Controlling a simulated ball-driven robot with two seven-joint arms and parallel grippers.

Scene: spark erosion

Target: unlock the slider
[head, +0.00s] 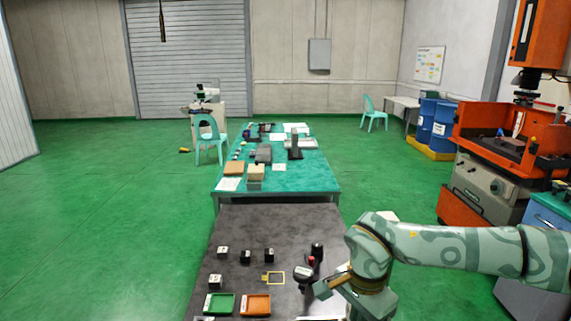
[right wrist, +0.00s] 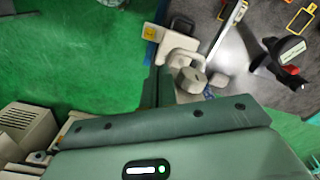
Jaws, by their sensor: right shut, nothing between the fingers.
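My right gripper (head: 324,289) is shut and empty, low over the right side of the dark table. In the right wrist view its green body fills the bottom. A pale grey device with a rounded knob (right wrist: 190,79) shows just beyond it, beside a long bar (right wrist: 228,28); I cannot tell for sure which part is the slider or its lock. A black gauge with a white face (head: 303,272) and a red part stands left of the gripper; it also shows in the right wrist view (right wrist: 290,50). My left gripper is not in view.
On the dark table (head: 235,228) are several small dark blocks with pale labels, a yellow frame (head: 275,278), a green tray (head: 206,304) and an orange tray (head: 243,306). A teal-topped table (head: 310,180) with more items stands behind. The dark table's back part is clear.

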